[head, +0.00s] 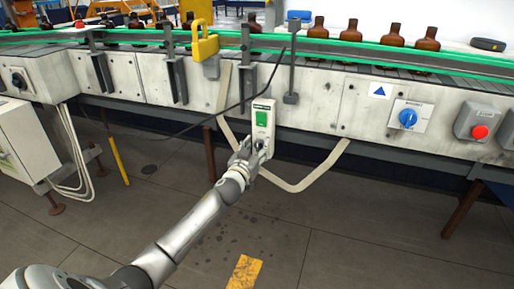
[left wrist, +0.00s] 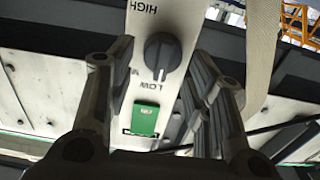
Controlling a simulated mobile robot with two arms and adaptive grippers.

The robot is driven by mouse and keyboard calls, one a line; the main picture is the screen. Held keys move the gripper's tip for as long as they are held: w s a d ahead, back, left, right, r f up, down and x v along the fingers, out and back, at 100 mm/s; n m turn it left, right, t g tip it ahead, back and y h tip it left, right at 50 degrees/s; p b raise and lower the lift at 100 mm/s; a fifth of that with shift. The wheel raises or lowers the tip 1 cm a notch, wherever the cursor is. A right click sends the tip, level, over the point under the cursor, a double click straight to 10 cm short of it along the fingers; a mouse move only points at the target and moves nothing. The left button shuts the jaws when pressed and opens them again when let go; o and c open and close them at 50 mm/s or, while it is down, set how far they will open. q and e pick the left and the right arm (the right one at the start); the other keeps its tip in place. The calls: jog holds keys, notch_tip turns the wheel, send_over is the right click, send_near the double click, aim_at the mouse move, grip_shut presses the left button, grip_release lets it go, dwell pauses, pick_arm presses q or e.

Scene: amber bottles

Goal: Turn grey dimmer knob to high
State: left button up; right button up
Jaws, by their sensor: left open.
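The grey dimmer knob (left wrist: 162,52) is a dark round dial on a white control box, which shows in the left wrist view. A light line on the knob points toward the LOW lettering, and HIGH is printed on the opposite side. The lettering appears upside down there. In the head view the white box (head: 263,113) hangs below the conveyor with a green panel (head: 261,119) on it. My left gripper (head: 247,154) is at the box's lower part. In the left wrist view its open fingers (left wrist: 162,75) flank the knob, with gaps visible. My right gripper is not in view.
A conveyor with green rails (head: 350,46) and several amber bottles (head: 395,35) runs above. A pale bent cable or tube (head: 300,184) passes beside and below the box. A blue knob (head: 408,118) and red button (head: 480,132) are to the right. Floor in front is clear.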

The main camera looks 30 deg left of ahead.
pick_arm(q)
jog(key=shift+w+a, duration=0.1)
jog(key=shift+w, duration=0.25)
jog(key=c, duration=0.9)
